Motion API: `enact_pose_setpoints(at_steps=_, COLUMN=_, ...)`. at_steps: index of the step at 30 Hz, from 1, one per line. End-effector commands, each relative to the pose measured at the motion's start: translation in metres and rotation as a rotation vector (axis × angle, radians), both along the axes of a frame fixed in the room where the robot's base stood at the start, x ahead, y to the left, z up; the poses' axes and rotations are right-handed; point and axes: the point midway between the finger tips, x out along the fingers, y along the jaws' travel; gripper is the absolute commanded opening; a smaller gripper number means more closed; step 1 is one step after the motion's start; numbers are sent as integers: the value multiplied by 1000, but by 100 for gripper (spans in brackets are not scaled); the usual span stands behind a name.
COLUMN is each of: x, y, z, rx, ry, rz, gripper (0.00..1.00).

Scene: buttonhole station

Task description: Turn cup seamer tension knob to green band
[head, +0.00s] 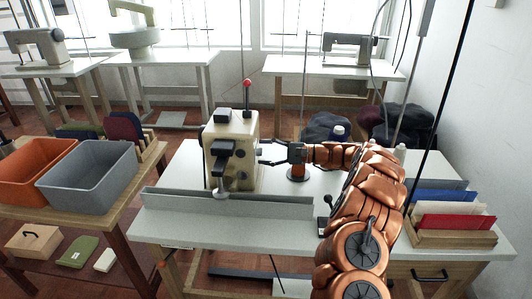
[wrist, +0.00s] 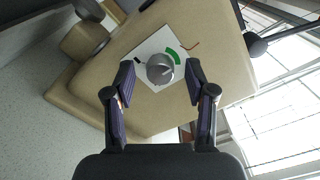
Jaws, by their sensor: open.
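The cup seamer (head: 232,150) is a beige machine on a white table, with a red-topped lever above it. In the wrist view its beige housing (wrist: 215,45) carries a white dial plate (wrist: 143,52) with a round grey tension knob (wrist: 160,69). A green band (wrist: 183,53) curves at the knob's upper right, and a small black mark sits at its upper left. My gripper (wrist: 159,78) is open, with one finger on each side of the knob; a gap shows on both sides. In the head view my gripper (head: 266,153) is at the machine's right side. The knob is hidden there.
A long grey guard rail (head: 270,206) runs along the table's front. A dark-based spool stand (head: 298,173) stands behind my arm. A grey bin (head: 88,178) and an orange bin (head: 33,160) stand at left.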

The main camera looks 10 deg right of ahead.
Motion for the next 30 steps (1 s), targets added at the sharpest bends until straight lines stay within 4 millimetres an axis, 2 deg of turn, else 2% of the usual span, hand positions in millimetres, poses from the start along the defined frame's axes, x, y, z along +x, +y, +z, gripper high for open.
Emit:
enact_pose_setpoints(at_steps=7, x=-1, y=-2, z=0, rx=0, ry=0, rz=0, gripper=55)
enact_pose_setpoints(at_steps=11, x=-3, y=-13, z=0, rx=-1, ry=0, rz=-3, gripper=55)
enact_pose_setpoints(at_steps=24, x=-28, y=-89, z=-1, rx=-1, ry=-1, rz=-3, gripper=55)
enact_pose_setpoints(at_steps=30, x=-35, y=-109, z=-1, rx=-2, ry=1, rz=-1, gripper=55)
